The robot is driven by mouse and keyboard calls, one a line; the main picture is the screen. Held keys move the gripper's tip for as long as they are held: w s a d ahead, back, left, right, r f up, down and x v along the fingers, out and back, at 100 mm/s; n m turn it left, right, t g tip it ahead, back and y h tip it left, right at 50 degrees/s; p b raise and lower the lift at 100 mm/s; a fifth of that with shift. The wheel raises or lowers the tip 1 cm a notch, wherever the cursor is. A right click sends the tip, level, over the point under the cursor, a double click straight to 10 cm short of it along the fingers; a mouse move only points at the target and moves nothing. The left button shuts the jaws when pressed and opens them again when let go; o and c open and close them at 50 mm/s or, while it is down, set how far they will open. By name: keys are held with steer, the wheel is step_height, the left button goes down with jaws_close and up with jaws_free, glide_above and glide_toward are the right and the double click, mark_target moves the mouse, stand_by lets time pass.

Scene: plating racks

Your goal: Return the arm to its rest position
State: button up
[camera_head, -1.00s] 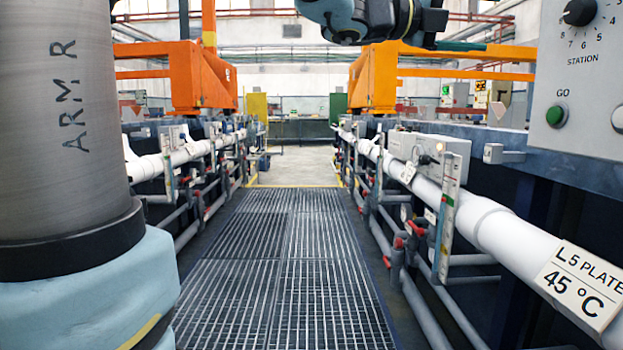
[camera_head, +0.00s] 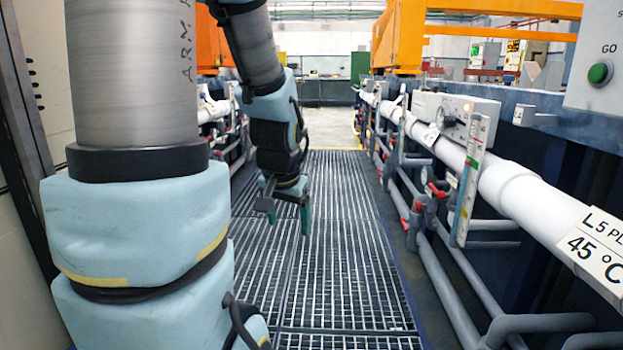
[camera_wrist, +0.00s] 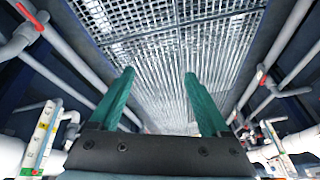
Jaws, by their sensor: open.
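My arm is folded, with its thick grey link and blue padded cover filling the left of the head view. My gripper (camera_head: 288,219) hangs at the end of the arm, pointing down over the metal grating walkway (camera_head: 330,270). In the wrist view my gripper (camera_wrist: 158,85) shows two green fingers spread apart with nothing between them. The gripper touches nothing that I can see.
A control panel with a green button (camera_head: 599,73) is at upper right. The walkway ahead is clear.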

steer(key=s+a+f+n+g, duration=0.2)
steer(key=s+f+n+g, duration=0.15)
steer(key=s, duration=0.35)
step_height(320, 180, up, 23)
steer(key=p, duration=2.3)
steer(key=shift+s+t, duration=0.1)
steer(key=shift+t, duration=0.15)
steer(key=shift+c, duration=0.3)
jaws_close()
stand_by(0.5)
